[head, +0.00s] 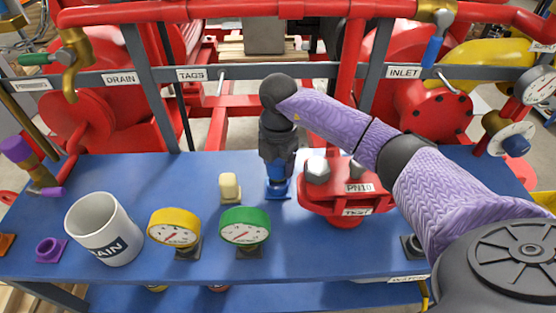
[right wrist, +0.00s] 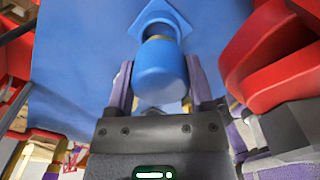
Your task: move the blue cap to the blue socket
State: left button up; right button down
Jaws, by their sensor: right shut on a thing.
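My right gripper (head: 278,172) points down over the blue table, its arm coming in from the right. It is shut on the blue cap (right wrist: 162,72), which sits between the two fingers in the right wrist view. The blue socket (head: 278,194), a square-based piece, is directly below the gripper; it also shows in the right wrist view (right wrist: 163,16), just past the cap. A brass-coloured band shows between cap and socket. I cannot tell whether the cap is seated or just above. In the head view the gripper hides most of the cap. My left gripper is not in view.
A red flange (head: 345,200) marked PN10 and TEST stands close to the gripper's right. To the left are a cream block (head: 230,186), a green gauge (head: 245,227), a yellow gauge (head: 174,228), a white mug (head: 103,230) and a purple socket (head: 51,249). Red pipework runs behind.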

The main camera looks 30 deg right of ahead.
dwell(0.3)
jog(key=shift+f+b, duration=0.75)
jog(key=shift+f, duration=1)
dwell(0.4)
grip_release()
